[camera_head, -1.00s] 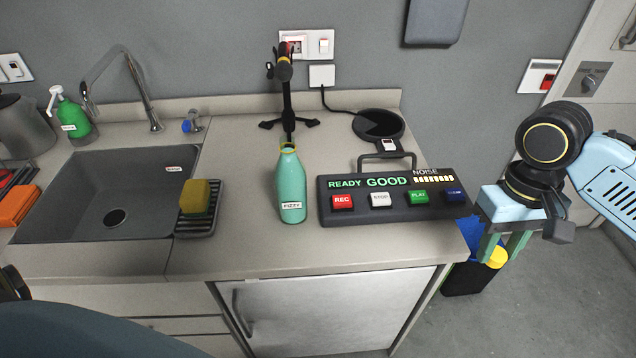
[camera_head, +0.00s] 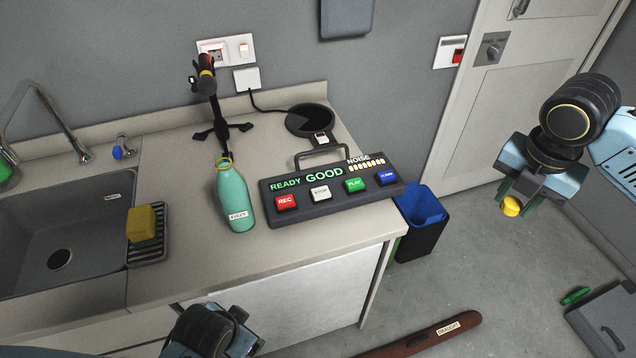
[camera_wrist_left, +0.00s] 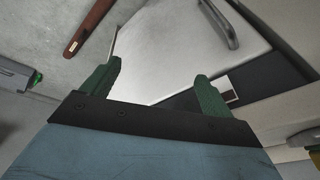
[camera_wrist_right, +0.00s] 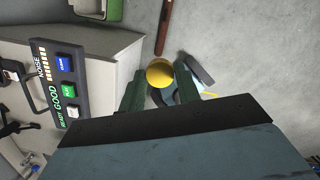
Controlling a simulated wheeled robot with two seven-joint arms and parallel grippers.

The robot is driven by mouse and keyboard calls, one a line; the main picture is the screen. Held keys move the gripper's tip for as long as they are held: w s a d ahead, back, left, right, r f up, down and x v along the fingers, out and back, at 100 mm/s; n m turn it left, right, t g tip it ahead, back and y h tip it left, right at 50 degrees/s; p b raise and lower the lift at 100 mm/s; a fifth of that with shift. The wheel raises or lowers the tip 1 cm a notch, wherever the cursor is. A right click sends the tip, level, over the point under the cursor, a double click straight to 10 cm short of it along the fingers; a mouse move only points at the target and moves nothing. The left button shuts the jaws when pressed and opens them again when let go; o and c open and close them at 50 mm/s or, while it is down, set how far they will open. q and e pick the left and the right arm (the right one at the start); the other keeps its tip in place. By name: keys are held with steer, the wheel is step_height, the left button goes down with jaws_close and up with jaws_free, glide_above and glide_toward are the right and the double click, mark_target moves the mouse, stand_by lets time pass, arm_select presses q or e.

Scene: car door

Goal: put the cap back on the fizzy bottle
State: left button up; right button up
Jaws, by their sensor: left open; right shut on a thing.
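The fizzy bottle (camera_head: 233,198) is teal with a white label and stands upright on the counter, left of the recorder box. Its neck has a yellow ring at the top. My right gripper (camera_head: 512,202) is shut on the yellow cap (camera_head: 510,206) and holds it in the air over the floor, right of the counter. The cap also shows between the fingers in the right wrist view (camera_wrist_right: 160,72). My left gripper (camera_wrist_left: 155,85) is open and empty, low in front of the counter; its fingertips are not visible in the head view.
The recorder box (camera_head: 330,190) with lit buttons stands right of the bottle. A microphone stand (camera_head: 215,110) is behind it. The sink (camera_head: 60,240) and yellow sponge (camera_head: 141,223) are left. A blue-lined bin (camera_head: 421,225) stands beside the counter. A brown draught strip (camera_head: 430,335) lies on the floor.

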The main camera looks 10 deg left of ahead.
mark_target(232, 194)
arm_select(q)
step_height(232, 194, up, 10)
steer(key=m+p, duration=0.1)
steer(key=w+a+r+m+t+y, duration=0.1)
steer(key=w+m, duration=0.1)
steer(key=m, duration=0.1)
steer(key=w+a+r+m+t+y, duration=0.1)
steer(key=w+r+m+t+y, duration=0.1)
steer(key=w+m, duration=0.1)
steer(key=w+a+r+m+t+y, duration=0.1)
steer(key=w+m, duration=0.2)
steer(key=m, duration=0.2)
steer(key=shift+a+r+t+y, duration=0.15)
steer(key=shift+r+t+y, duration=0.15)
steer(key=shift+r, duration=0.05)
steer(key=w+d+r+m+t+y, duration=0.1)
steer(key=w+r+m+t, duration=0.3)
steer(key=m, duration=0.9)
step_height(232, 194, up, 3)
steer(key=shift+w+d+f+m+y+p, duration=0.2)
steer(key=shift+w+d+m+y+p, duration=0.1)
steer(key=shift+w+y, duration=0.6)
arm_select(e)
steer(key=d+r+n+y, duration=0.1)
steer(key=d+r+n, duration=0.1)
steer(key=d+n, duration=0.3)
steer(key=n, duration=0.3)
steer(key=shift+w+d+r+n, duration=0.15)
steer(key=shift+d+r+n, duration=0.15)
steer(key=shift+d+r, duration=0.1)
